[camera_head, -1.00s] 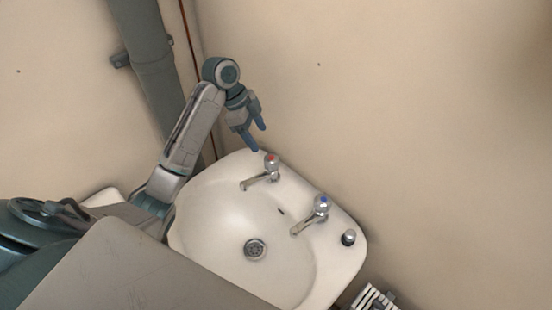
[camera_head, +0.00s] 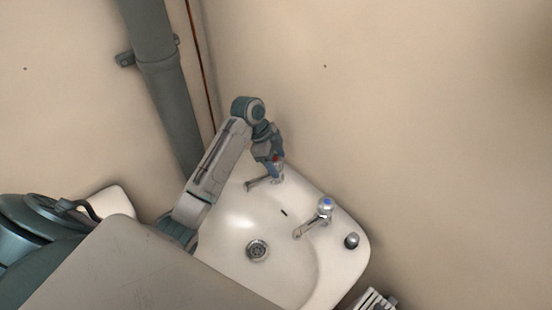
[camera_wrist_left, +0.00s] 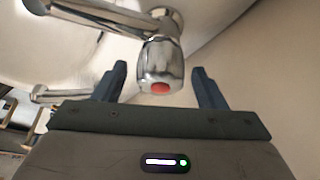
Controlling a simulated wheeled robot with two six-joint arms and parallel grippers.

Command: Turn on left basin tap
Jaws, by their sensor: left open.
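The left basin tap is chrome with a red-marked knob. In the head view its spout (camera_head: 262,182) shows, while its knob is mostly hidden by my left gripper (camera_head: 276,171). In the left wrist view the tap knob (camera_wrist_left: 160,65) lies ahead of and between the two blue fingers of my left gripper (camera_wrist_left: 158,82). The fingers are open, with a gap on each side of the knob. The right tap (camera_head: 324,208), with a blue mark, stands farther right on the white basin (camera_head: 225,222). My right gripper is not in view.
A round metal knob (camera_head: 351,240) sits on the basin's right corner. The drain (camera_head: 257,250) is in the bowl. A thick grey pipe (camera_head: 160,85) runs up the wall at left. The wall (camera_head: 420,110) stands close behind the taps. A striped object (camera_head: 374,300) is at the bottom right.

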